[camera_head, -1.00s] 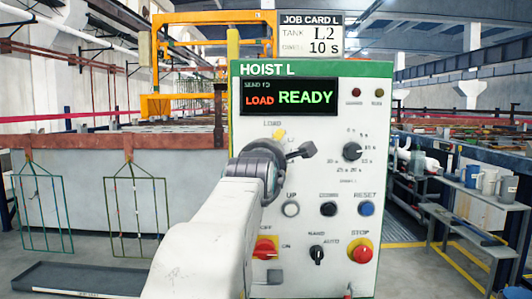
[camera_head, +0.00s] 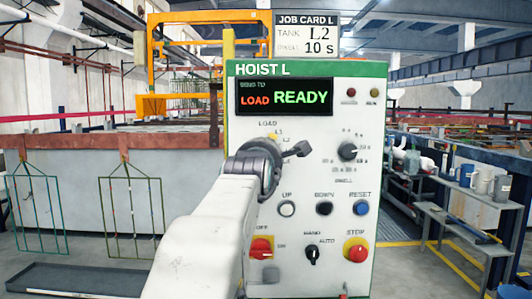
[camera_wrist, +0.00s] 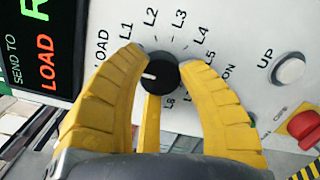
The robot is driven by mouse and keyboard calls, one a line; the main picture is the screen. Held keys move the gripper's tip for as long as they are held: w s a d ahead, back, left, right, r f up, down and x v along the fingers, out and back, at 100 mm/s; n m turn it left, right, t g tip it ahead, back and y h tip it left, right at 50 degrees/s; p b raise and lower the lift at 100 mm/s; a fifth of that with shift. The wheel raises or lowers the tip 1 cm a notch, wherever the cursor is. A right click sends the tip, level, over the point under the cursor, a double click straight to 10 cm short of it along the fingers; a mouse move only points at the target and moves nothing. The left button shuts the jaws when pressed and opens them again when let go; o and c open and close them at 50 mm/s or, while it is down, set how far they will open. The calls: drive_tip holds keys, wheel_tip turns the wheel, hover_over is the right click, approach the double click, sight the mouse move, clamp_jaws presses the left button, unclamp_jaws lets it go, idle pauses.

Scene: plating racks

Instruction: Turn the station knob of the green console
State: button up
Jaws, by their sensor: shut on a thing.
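The green-topped console (camera_head: 240,110) stands upright ahead, titled HOIST L. Its display (camera_head: 285,97) reads SEND TO LOAD and READY. In the wrist view the black round station knob (camera_wrist: 160,78) has a white pointer mark toward the picture's left, on the LOAD side. Labels LOAD, L1, L2, L3 and L4 curve around it. My gripper (camera_wrist: 162,62) has its yellow fingers around the knob and is shut on it. In the head view my gripper (camera_head: 273,160) is at the console's left middle, and my wrist hides the knob.
The dwell knob (camera_head: 347,152) is right of my gripper. Below are the UP button (camera_head: 287,208), a black button (camera_head: 324,208), the blue RESET button (camera_head: 361,208), a red switch (camera_head: 261,248), a mode switch (camera_head: 312,255) and the red STOP button (camera_head: 356,249). A job card (camera_head: 307,35) reads L2, 10 s.

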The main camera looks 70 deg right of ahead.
drive_tip(key=c, duration=0.4)
drive_tip(key=shift+r+m, duration=0.15)
drive_tip(key=shift+m, duration=2.25)
drive_tip(key=o, duration=1.2)
drive_tip(key=shift+y, duration=0.3)
drive_tip(key=shift+a, duration=0.1)
drive_tip(key=v, duration=1.1)
drive_tip(key=shift+a, duration=0.4)
drive_tip(key=shift+o, duration=0.3)
